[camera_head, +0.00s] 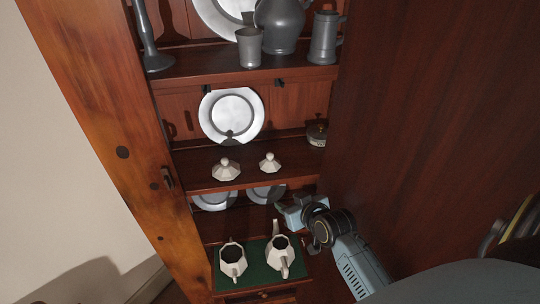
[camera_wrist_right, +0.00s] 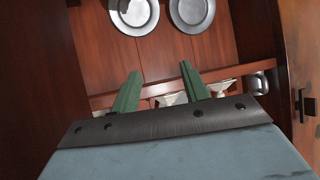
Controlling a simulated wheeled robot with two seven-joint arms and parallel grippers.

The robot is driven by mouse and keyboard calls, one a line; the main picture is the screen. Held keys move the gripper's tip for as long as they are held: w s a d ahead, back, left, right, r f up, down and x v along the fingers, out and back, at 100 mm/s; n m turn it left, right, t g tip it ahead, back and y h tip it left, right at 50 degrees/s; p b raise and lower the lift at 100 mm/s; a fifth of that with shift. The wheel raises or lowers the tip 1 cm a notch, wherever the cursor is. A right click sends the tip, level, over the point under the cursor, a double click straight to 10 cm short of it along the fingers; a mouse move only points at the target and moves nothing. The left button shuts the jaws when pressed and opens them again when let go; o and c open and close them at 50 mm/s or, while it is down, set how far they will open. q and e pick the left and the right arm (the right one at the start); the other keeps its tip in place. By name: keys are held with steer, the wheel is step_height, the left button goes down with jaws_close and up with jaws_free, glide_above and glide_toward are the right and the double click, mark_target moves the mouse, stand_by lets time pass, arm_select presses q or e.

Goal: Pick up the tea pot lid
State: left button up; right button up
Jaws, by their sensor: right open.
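Two white faceted lids with round knobs stand on the middle shelf: a left lid (camera_head: 226,171) and a right lid (camera_head: 269,163). Two white open-topped tea pots, a left one (camera_head: 232,264) and a right one (camera_head: 279,257), stand on a green mat (camera_head: 254,277) below. My right gripper (camera_head: 285,213) is in front of the shelves, below the lids and apart from them. In the right wrist view its green fingers (camera_wrist_right: 160,73) are spread and empty. White pieces (camera_wrist_right: 172,99) show beyond them, partly hidden; I cannot tell whether they are lids or pots. My left gripper is out of view.
A round plate (camera_head: 232,112) leans behind the lids, and a dark pot (camera_head: 317,132) stands at the shelf's right. Pewter vessels (camera_head: 283,25) fill the top shelf. A large dark wood panel (camera_head: 425,110) bounds the right side. The shelf front around the lids is clear.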

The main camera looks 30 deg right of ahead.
steer(key=t+p, duration=0.1)
steer(key=t, duration=0.1)
glide_toward(272, 157)
steer(key=s, duration=0.2)
steer(key=x, duration=0.8)
steer(key=shift+w+d+r, duration=0.15)
steer(key=shift+d+r, duration=0.15)
steer(key=shift+r, duration=0.1)
steer(key=x, duration=0.2)
steer(key=p+x, duration=0.1)
steer(key=x, duration=0.1)
steer(key=shift+a+f, duration=0.1)
steer(key=shift+a, duration=0.3)
steer(key=shift+w+d+f, duration=0.1)
steer(key=shift+w+f, duration=0.15)
steer(key=shift+w, duration=0.3)
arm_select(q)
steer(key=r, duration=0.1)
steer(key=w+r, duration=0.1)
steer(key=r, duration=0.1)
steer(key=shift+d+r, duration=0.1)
arm_select(e)
jaws_close()
